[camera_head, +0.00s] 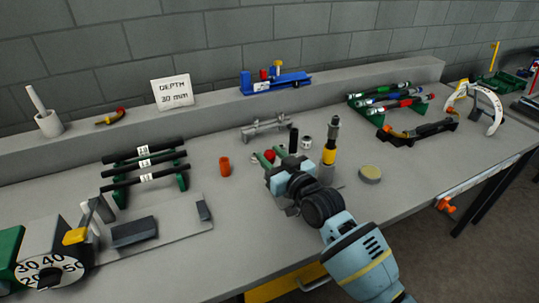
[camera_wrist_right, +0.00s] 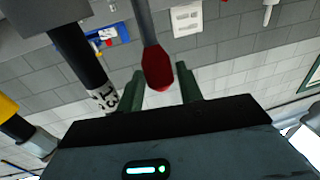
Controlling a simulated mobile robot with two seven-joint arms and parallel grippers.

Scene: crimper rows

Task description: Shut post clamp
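My right gripper (camera_head: 270,157) reaches over the middle of the bench, its two green fingers apart. A red knob (camera_head: 269,155) shows between the fingertips. In the right wrist view the red knob (camera_wrist_right: 157,72) sits on a dark rod, between the open green fingers (camera_wrist_right: 163,90), with a gap on each side. A black post (camera_head: 293,139) stands just right of the fingers; the wrist view shows a black bar with a white number label (camera_wrist_right: 103,97). A post with a yellow band (camera_head: 329,156) stands further right. The clamp's body is hidden behind my gripper. My left gripper is out of view.
An orange cup (camera_head: 225,166) and a rack of black labelled bars (camera_head: 145,172) are to the left. A round tin (camera_head: 370,173) is to the right. A grey metal bracket (camera_head: 265,127) lies behind. Bare bench shows around the orange cup.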

